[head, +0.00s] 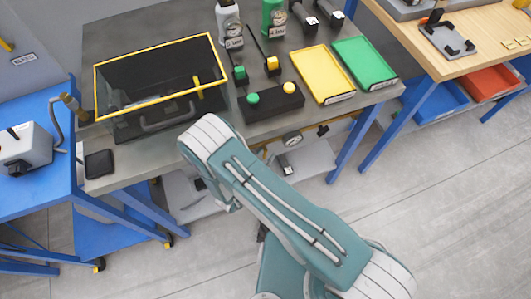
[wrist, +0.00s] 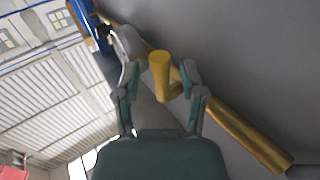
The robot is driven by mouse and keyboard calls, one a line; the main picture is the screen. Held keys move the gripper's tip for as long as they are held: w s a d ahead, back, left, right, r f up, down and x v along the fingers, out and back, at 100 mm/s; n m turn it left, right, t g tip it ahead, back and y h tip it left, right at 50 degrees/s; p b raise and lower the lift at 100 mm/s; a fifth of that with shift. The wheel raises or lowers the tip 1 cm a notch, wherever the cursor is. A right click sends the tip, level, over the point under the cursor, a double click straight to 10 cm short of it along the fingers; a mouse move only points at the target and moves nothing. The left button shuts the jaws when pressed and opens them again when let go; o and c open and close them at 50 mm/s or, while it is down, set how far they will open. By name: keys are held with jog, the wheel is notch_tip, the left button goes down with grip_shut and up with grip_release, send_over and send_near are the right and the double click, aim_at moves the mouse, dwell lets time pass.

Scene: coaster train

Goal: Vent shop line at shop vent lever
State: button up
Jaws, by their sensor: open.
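In the wrist view a yellow lever handle (wrist: 159,64) points toward the camera, between the two fingers of my gripper (wrist: 160,76). The fingers are spread, with a visible gap on the left side; the right finger is close to the lever, and I cannot tell if it touches. A brass pipe (wrist: 245,135) runs diagonally behind the lever under a grey surface. In the head view my arm reaches down to the front of the grey bench (head: 130,175), and my fingers and the lever's grip are hidden there.
On the bench are a dark, yellow-rimmed glass box (head: 160,85), a button block (head: 270,102), a yellow tray (head: 318,75) and a green tray (head: 364,62). Blue bench legs (head: 352,145) stand nearby. The floor at right is clear.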

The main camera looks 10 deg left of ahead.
jog(key=shift+a, duration=0.3)
jog(key=shift+d, duration=0.1)
grip_shut()
jog(key=shift+d, duration=0.15)
jog(key=shift+w+n+t+h, duration=0.15)
jog(key=shift+n+t+h, duration=0.15)
jog(key=shift+n+t, duration=0.15)
grip_release()
